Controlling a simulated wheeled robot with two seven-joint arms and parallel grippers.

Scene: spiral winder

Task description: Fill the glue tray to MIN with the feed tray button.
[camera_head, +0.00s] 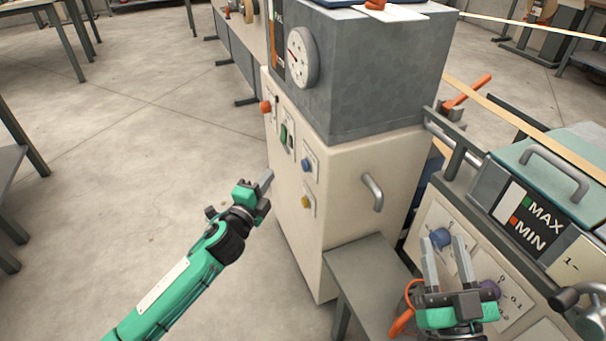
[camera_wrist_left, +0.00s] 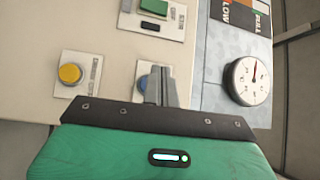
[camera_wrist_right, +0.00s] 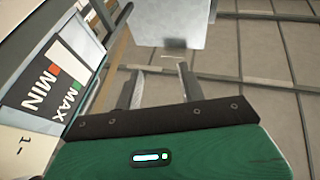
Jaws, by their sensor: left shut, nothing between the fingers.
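The cream cabinet (camera_head: 350,185) carries a blue button (camera_head: 307,164), a yellow button (camera_head: 305,202) and a green button (camera_head: 284,132); their labels are too small to read. My left gripper (camera_head: 268,178) is shut and empty, in front of this panel. In the left wrist view its fingers (camera_wrist_left: 158,84) partly cover the blue button (camera_wrist_left: 144,82); contact cannot be told. The yellow button (camera_wrist_left: 70,73) is clear. The tray's level gauge (camera_head: 510,205) has MAX beside green and MIN beside red; its strip looks white. My right gripper (camera_head: 444,245) is open and empty over the machine's knob panel.
A grey tank with a dial (camera_head: 302,57) tops the cabinet. An orange-red knob (camera_head: 265,107) is at the panel's upper left. A small grey table (camera_head: 365,275) stands before the cabinet. A teal lid with a handle (camera_head: 555,170) is at right.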

